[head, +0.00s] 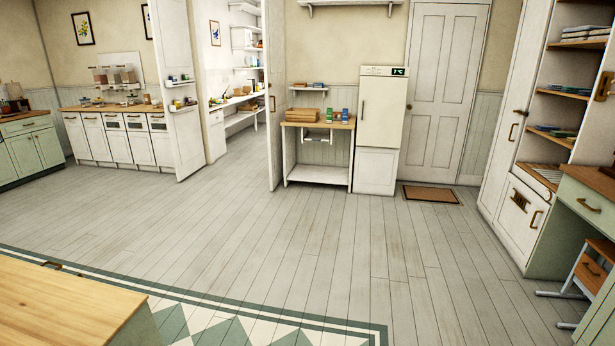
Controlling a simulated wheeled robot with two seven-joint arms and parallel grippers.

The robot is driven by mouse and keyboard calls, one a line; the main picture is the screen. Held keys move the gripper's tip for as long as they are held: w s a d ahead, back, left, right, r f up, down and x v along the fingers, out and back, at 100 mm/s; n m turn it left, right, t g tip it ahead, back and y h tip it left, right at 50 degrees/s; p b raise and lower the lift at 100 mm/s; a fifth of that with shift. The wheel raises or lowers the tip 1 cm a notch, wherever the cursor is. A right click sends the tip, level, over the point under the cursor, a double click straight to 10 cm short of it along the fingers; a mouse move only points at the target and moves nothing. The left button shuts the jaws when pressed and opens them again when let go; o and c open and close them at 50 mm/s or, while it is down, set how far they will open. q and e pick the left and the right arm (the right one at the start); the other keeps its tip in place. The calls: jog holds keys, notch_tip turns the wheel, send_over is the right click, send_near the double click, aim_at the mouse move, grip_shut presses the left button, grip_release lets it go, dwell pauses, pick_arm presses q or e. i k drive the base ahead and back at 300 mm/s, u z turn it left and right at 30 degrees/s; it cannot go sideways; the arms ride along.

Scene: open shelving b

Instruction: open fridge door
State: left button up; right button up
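The fridge (382,110) is a cream upright cabinet with a small dark display on its top edge, standing against the far wall on a white lower cabinet (375,171). Its door is shut. A thin vertical handle shows near the left edge of the door. The fridge is well across the room from me. Neither of my grippers shows in the head view.
A small open shelf unit (318,182) with boxes on top stands left of the fridge. A white door (446,90) and a brown doormat (431,194) are to its right. A wooden-topped counter (60,305) is at near left. The plank floor between is clear.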

aim_at(382, 99)
jog(key=z, duration=0.5)
jog(key=i, duration=2.35)
jog(key=z, duration=0.25)
jog(key=i, duration=2.35)
jog(key=u, duration=0.45)
jog(key=i, duration=1.35)
jog(key=u, duration=0.25)
